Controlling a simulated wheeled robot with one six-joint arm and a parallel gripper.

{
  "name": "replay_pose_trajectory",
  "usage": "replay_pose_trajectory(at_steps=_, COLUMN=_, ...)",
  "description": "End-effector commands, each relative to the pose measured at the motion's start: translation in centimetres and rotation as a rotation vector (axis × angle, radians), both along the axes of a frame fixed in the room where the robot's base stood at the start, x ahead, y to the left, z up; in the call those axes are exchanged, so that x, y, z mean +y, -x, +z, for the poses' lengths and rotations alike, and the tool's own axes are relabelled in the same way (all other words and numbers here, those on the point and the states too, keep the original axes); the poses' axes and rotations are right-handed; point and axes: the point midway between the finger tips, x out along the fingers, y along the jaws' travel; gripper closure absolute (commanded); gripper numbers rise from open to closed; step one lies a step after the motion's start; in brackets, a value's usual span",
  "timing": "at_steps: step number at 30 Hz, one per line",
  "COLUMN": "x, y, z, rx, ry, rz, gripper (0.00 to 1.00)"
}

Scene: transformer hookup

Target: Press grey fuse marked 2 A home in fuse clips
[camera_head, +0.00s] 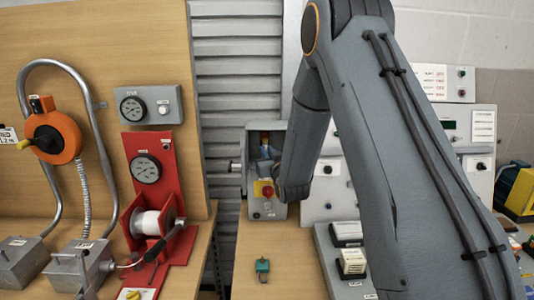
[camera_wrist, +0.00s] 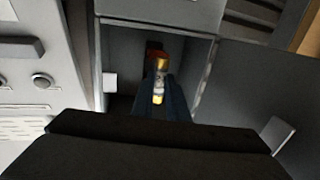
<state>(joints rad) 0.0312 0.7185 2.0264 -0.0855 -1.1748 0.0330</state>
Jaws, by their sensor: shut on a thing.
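The fuse (camera_wrist: 158,82) has a grey body with brass-coloured end caps and shows between my gripper's dark blue fingers. Its marking is too small to read. My gripper (camera_wrist: 160,92) is shut on it, inside the open grey box; in the head view my gripper (camera_head: 266,153) reaches into the same box (camera_head: 252,150) from the right. An orange-red part (camera_wrist: 153,55) sits behind the fuse's upper cap. The fuse clips are mostly hidden by the fuse and fingers. I cannot tell whether the fuse touches them or sits in them.
A red knob on a yellow plate (camera_head: 264,189) is low on the box front. The box's side walls stand close around my fingers. A green part (camera_head: 262,267) lies on the wooden bench, which is otherwise clear in front. Black-and-white blocks (camera_head: 348,234) stand right.

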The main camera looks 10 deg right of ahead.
Motion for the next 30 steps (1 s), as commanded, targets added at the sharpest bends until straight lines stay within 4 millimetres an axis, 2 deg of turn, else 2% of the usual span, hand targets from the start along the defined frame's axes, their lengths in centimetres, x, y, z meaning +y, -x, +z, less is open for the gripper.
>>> replay_pose_trajectory(at_steps=19, x=0.01, y=-0.07, z=0.00, rx=0.000, ry=0.000, rz=0.000, gripper=1.00)
replay_pose_trajectory(at_steps=30, x=-0.13, y=-0.76, z=-0.03, rx=0.000, ry=0.000, rz=0.000, gripper=1.00)
